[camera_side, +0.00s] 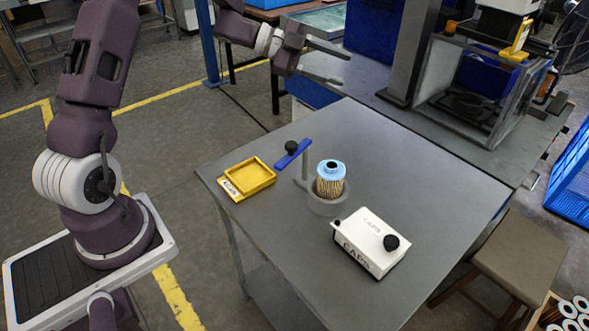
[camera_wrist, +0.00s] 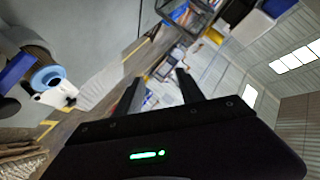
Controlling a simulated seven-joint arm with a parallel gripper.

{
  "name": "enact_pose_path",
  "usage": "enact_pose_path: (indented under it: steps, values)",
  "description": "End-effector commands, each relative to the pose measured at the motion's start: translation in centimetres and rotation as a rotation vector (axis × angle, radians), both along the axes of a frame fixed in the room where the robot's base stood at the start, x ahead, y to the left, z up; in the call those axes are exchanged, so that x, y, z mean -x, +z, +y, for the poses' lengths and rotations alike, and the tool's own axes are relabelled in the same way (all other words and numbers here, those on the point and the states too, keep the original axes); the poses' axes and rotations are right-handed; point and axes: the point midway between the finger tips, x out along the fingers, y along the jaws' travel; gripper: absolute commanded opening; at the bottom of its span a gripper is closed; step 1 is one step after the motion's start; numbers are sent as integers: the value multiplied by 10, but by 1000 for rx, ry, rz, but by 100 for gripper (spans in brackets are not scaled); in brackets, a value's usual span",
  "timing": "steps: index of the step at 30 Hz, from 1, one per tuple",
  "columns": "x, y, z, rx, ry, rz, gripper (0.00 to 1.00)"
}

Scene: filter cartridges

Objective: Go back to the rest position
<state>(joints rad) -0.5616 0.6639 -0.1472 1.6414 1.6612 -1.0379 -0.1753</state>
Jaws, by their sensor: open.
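My gripper (camera_side: 346,69) is raised high above the far edge of the grey table (camera_side: 420,180), its two fingers spread with nothing between them. In the wrist view the fingers (camera_wrist: 160,82) are also apart and empty. A filter cartridge (camera_side: 330,186) with a light blue cap (camera_side: 331,166) stands upright in a round grey holder (camera_side: 326,207) with a post. The blue cap (camera_wrist: 48,77) also shows at the left of the wrist view. My gripper is well apart from the cartridge.
A yellow tray (camera_side: 249,165), a blue bar (camera_side: 293,154) with a black knob, and a white box (camera_side: 369,239) lettered CAPS are on the table. A clear-walled machine (camera_side: 480,85) stands behind. A stool (camera_side: 510,262) is at right. The air around my gripper looks free.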

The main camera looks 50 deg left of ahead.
Motion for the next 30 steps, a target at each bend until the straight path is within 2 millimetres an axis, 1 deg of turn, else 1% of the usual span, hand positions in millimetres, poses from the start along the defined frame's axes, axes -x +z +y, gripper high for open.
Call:
enact_pose_path:
  steps: [1,2,3,4,5,6,7,8,9,11,12,15,18,21,22,24,30]
  values:
    - [-12,40,-5,-49,155,-39,46]
    - [-15,61,-3,-67,270,-53,46]
    - [-11,87,2,-80,421,-56,46]
    - [-3,104,7,-80,533,-49,46]
    - [11,118,11,-75,639,-34,46]
    - [36,131,16,-54,776,7,46]
    - [60,137,19,-32,869,47,46]
    - [87,138,20,-5,957,100,46]
    - [126,133,18,40,1058,189,46]
    - [183,117,8,105,1158,335,46]
    - [217,104,-1,143,1199,435,46]
    - [289,74,-29,215,1232,660,46]
    - [337,53,-53,256,1218,825,46]
    - [362,44,-67,270,1200,913,46]
    - [365,42,-69,271,1197,927,46]
    - [368,41,-71,274,1194,941,46]
    - [368,41,-70,274,1196,938,46]
